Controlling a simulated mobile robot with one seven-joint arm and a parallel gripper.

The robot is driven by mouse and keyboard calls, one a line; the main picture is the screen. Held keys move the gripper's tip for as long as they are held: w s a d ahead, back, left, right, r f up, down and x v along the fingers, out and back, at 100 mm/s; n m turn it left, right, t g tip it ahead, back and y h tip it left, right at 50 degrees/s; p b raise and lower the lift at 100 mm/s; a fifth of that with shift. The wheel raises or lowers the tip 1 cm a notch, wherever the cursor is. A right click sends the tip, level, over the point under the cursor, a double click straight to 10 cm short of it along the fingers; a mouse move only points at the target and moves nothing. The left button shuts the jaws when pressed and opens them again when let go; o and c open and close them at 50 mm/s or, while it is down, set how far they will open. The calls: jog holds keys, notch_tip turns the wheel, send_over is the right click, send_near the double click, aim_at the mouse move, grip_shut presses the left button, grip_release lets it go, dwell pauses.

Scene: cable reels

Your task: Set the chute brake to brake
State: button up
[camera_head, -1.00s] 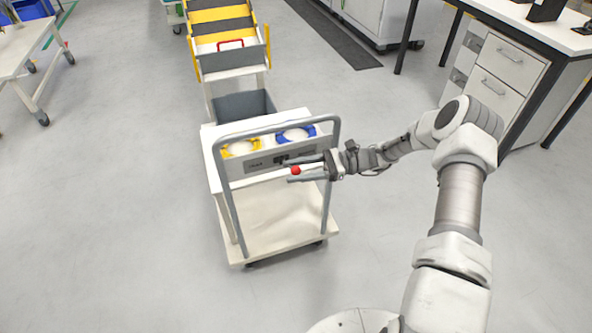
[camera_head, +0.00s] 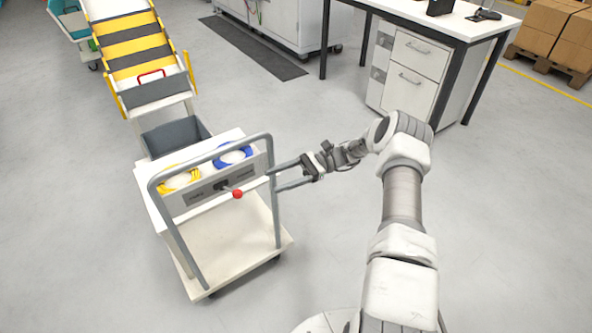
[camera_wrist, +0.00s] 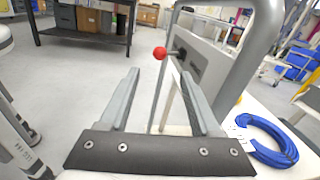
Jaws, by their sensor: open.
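The chute brake lever has a red ball knob (camera_head: 237,194) and sticks out from a dark slot in the grey panel (camera_head: 205,191) on the cart. Small labels flank the slot, too small to read. My gripper (camera_head: 273,179) is open and empty, to the right of the knob by the handle's right post, with a gap to the knob. In the wrist view the knob (camera_wrist: 160,53) shows beyond the two spread fingers (camera_wrist: 157,73), roughly in line with the gap between them. Nothing is held.
A grey tubular handle (camera_head: 163,222) arches in front of the panel, close to my fingers. A yellow reel (camera_head: 180,179) and a blue reel (camera_head: 233,155) lie on the cart top. A yellow-and-grey chute (camera_head: 134,48) stands behind. A desk (camera_head: 425,27) stands at right; the floor between is clear.

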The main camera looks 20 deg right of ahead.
jog(key=shift+w+d, duration=0.2)
jog(key=shift+d, duration=1.2)
jog(key=shift+w+d, duration=0.2)
jog(key=shift+d, duration=1.15)
jog(key=s+a+r+n+h, duration=0.4)
jog(key=r+h, duration=0.2)
jog(key=r, duration=0.4)
jog(key=s+a+r+n+h, duration=0.3)
jog(key=s+a+r+h, duration=0.15)
jog(key=r, duration=0.55)
jog(key=s+d+r+n+t+h+p, duration=0.1)
jog(key=s+r+n+t+h, duration=0.35)
jog(key=s, duration=0.55)
jog(key=s+d+r+n+t+h, duration=0.1)
jog(key=s+r+n+t+h, duration=0.3)
jog(key=s, duration=0.6)
notch_tip(320, 180, up, 23)
jog(key=y+p, duration=0.1)
jog(key=p, duration=2.1)
jog(key=shift+a+f, duration=0.15)
